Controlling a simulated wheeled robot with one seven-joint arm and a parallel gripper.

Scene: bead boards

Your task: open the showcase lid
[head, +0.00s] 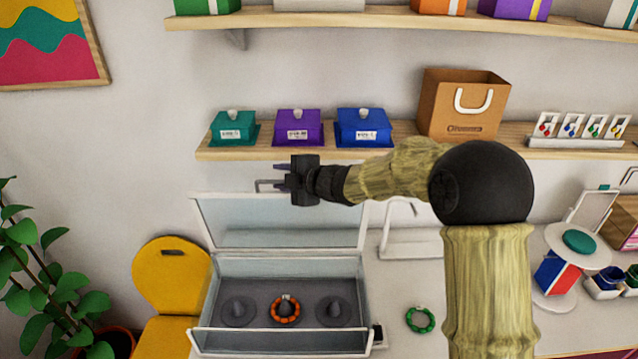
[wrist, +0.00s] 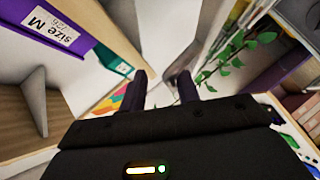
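The showcase (head: 282,345) is a white-framed glass case on the counter. Its glass lid (head: 285,222) is raised and tilted back behind the case, so the inside is uncovered. A thin lid handle (head: 262,185) shows at the lid's top edge, partly hidden by my gripper. Inside are grey display cones; an orange bead bracelet (head: 285,312) is around the middle one. My gripper (head: 281,179) is at the lid's top edge, pointing left. In the wrist view my gripper (wrist: 163,80) has its fingers apart with nothing seen between them. Contact with the handle cannot be told.
A shelf (head: 215,154) behind holds teal, purple and blue boxes and a brown bag (head: 462,103). A green bracelet (head: 420,320) lies right of the case. A yellow chair (head: 170,275) and a plant (head: 55,290) stand left. Free room is above the case's opening.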

